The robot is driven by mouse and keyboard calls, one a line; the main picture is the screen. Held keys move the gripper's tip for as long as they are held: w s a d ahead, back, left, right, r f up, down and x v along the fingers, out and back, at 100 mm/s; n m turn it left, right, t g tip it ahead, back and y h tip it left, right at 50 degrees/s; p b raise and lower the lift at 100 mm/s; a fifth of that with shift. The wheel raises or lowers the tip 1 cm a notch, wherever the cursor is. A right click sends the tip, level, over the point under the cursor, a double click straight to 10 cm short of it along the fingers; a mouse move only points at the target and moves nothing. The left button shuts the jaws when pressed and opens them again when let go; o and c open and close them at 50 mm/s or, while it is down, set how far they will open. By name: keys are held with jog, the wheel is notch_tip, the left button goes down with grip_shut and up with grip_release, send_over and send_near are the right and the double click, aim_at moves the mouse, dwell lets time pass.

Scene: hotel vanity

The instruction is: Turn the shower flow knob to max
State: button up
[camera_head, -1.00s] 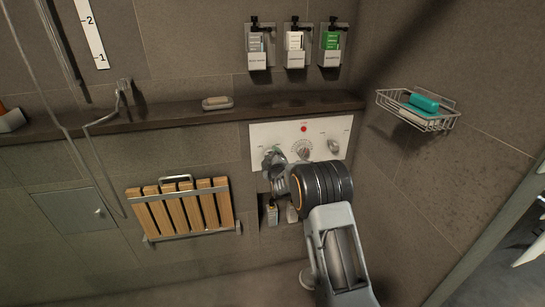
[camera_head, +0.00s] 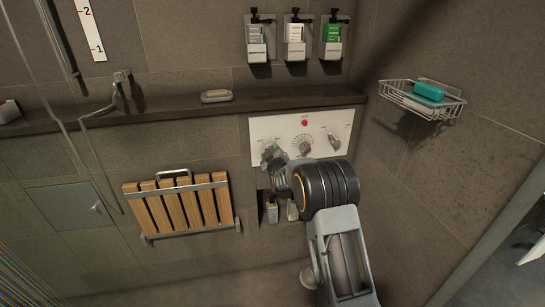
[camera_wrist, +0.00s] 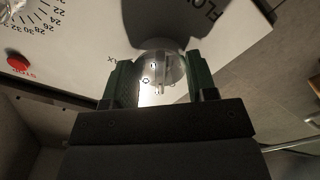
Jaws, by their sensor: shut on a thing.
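The shower flow knob (camera_wrist: 163,68) is a round metal knob with a raised bar across it, on the white control panel (camera_head: 326,128). In the wrist view the lettering "FLO" shows beyond it, and part of a label ending in "X" beside it. My gripper (camera_wrist: 162,82) has a dark green finger on each side of the knob and is shut on it. In the head view my gripper (camera_head: 271,156) is at the panel's left end and hides most of the knob.
A temperature dial (camera_head: 304,146), a red button (camera_head: 305,123) and a lever knob (camera_head: 334,141) sit on the same panel. Bottles (camera_head: 272,212) stand in a niche below. A ledge (camera_head: 180,108) runs above; a wire basket (camera_head: 420,98) hangs at right.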

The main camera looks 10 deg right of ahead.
jog(key=shift+r+m+b, duration=0.2)
jog(key=shift+m+b, duration=6.35)
jog(key=shift+m, duration=1.05)
jog(key=o, duration=0.9)
jog(key=shift+f, duration=0.1)
jog(key=shift+o, duration=0.2)
jog(key=shift+s, duration=0.1)
jog(key=s+p, duration=0.1)
jog(key=s, duration=1.2)
jog(key=shift+s, duration=0.35)
